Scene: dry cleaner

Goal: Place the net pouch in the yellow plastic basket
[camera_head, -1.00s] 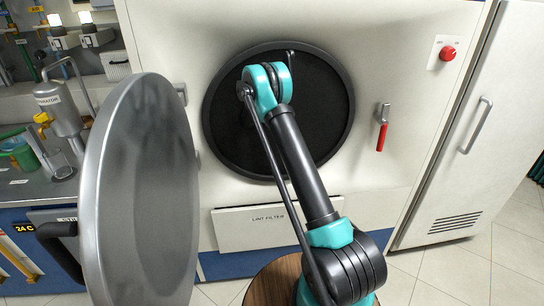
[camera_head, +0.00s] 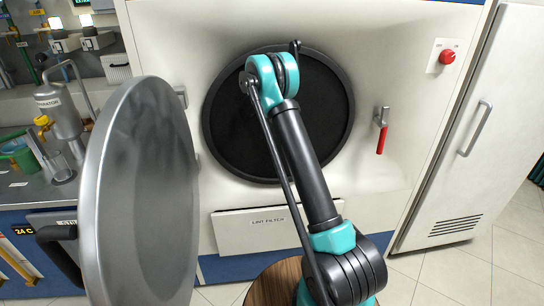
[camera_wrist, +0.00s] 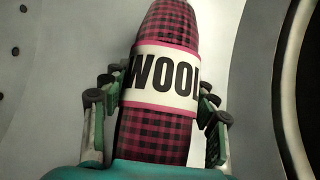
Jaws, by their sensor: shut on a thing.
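In the wrist view, my gripper (camera_wrist: 157,115) is shut on a red-and-black plaid bundle (camera_wrist: 158,130). The bundle has a white band with pink edges reading "WOOL", and the fingers sit on both of its sides. I cannot tell that it is a net pouch; no net shows on it. In the head view, my arm reaches to the dark round opening (camera_head: 229,125) of a white machine (camera_head: 385,60), and my gripper is hidden there. No yellow plastic basket can be made out in either view.
The round metal door (camera_head: 150,190) stands open at the left of the opening. A red-handled latch (camera_head: 381,138) is on the right. A lint filter panel (camera_head: 240,232) is below, and a round wooden top (camera_head: 262,285) is at the bottom. In the wrist view, pale metal with small holes (camera_wrist: 15,50) surrounds the bundle.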

